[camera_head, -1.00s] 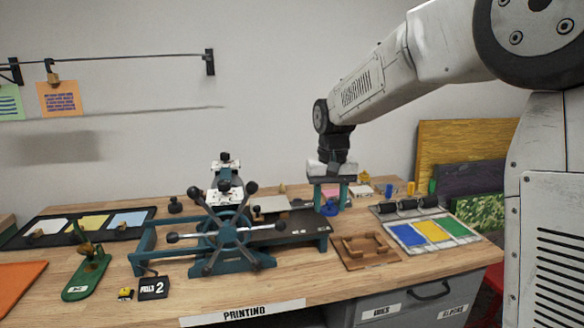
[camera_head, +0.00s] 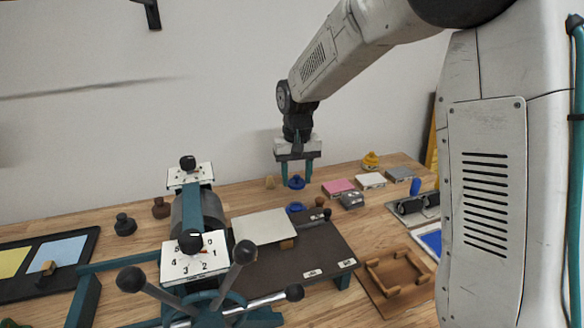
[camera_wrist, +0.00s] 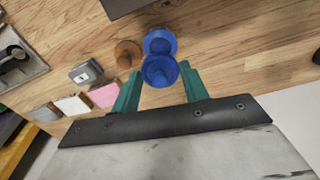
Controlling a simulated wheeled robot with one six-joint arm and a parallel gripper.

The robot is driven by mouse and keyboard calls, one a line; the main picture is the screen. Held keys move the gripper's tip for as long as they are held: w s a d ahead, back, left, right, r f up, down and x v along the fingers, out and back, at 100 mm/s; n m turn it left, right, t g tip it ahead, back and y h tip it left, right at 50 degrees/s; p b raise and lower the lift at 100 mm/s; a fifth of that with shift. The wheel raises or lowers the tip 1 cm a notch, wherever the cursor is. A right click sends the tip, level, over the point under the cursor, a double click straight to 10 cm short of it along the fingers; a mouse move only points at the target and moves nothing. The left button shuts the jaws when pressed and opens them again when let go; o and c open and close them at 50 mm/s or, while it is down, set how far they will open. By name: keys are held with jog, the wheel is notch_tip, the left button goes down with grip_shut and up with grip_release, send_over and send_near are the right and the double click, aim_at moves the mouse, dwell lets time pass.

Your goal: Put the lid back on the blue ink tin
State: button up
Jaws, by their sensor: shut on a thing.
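My gripper (camera_head: 297,184) points down over the back of the bench, its green fingers shut on a blue lid (camera_head: 296,182). The lid also shows between the fingertips in the wrist view (camera_wrist: 160,71). The blue ink tin (camera_head: 295,208) stands on the bench just in front of the lid, by the press bed. In the wrist view the tin (camera_wrist: 160,41) is just beyond the lid, and their outlines meet. I cannot tell whether they touch or how high the lid is.
A small brown pot (camera_head: 319,202) and a grey block (camera_head: 351,200) stand right of the tin. Pink (camera_head: 338,187) and white (camera_head: 371,180) pads lie behind them. The press bed (camera_head: 320,255) is in front, with a wooden frame (camera_head: 395,275) to its right.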

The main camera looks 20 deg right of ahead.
jog(key=shift+f, duration=3.15)
jog(key=shift+s+f, duration=0.1)
jog(key=shift+f, duration=0.05)
jog(key=o, duration=1.5)
jog(key=shift+r, duration=3.5)
grip_shut()
